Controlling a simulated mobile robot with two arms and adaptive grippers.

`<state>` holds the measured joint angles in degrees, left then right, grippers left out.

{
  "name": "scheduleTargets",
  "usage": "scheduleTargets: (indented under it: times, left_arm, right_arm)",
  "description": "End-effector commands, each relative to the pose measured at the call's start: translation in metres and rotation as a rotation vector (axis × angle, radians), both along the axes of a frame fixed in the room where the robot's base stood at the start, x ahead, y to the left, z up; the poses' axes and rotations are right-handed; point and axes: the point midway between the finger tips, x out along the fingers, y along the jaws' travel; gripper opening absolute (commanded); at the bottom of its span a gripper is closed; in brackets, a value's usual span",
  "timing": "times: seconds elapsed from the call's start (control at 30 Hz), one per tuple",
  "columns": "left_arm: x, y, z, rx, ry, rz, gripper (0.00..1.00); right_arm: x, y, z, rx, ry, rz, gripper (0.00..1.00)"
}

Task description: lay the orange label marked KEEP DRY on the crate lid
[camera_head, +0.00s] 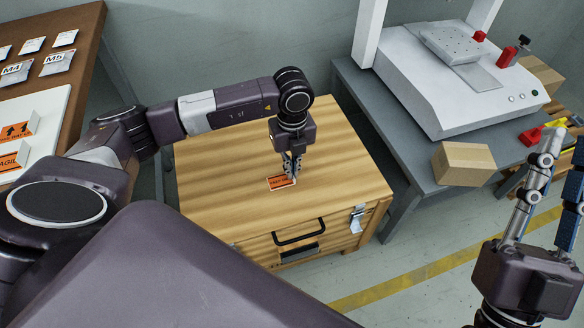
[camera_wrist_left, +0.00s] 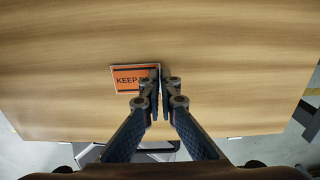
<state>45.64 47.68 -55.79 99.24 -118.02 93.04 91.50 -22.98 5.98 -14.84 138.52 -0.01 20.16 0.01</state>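The orange KEEP DRY label (camera_head: 277,184) lies flat at the top of the wooden crate lid (camera_head: 222,168), near its middle. In the left wrist view the label (camera_wrist_left: 126,79) shows the word KEEP; its right part is hidden by my fingers. My left gripper (camera_head: 291,178) points down at the label's right end. Its fingertips (camera_wrist_left: 160,82) are close together and look shut on that end. Whether the label touches the lid all over is hard to tell. My right gripper (camera_head: 566,146) is open and empty at the right, away from the crate.
A brown board (camera_head: 84,22) with labelled bags and a white panel (camera_head: 50,105) with more orange labels stand at the left. A grey bench (camera_head: 408,165) at the right bears a white machine (camera_head: 420,95) and a cardboard box (camera_head: 463,164). The crate has a black handle (camera_head: 300,232) and a latch (camera_head: 357,218).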

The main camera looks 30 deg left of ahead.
Motion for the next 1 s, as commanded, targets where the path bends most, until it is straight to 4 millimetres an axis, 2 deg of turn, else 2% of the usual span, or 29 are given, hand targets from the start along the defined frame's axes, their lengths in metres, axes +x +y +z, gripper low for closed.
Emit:
scheduleTargets:
  times: [0.3, 0.53, 0.83, 1.0]
  left_arm:
    - [0.000, 0.000, -0.001, 0.000, 0.000, 0.000, 0.00]
    - [0.000, 0.000, -0.001, 0.000, 0.000, 0.000, 0.25]
    - [0.000, 0.000, 0.000, -0.001, -0.001, 0.000, 0.25]
    - [0.001, 0.000, 0.019, 0.000, -0.004, 0.000, 0.25]
  right_arm:
    - [-0.001, 0.000, 0.001, 0.002, -0.004, 0.001, 0.21]
    - [0.000, 0.000, 0.000, 0.001, -0.002, 0.001, 0.21]
    - [0.000, 0.001, 0.000, 0.002, 0.002, 0.004, 0.21]
    - [0.000, 0.001, 0.000, 0.001, 0.000, 0.002, 0.21]
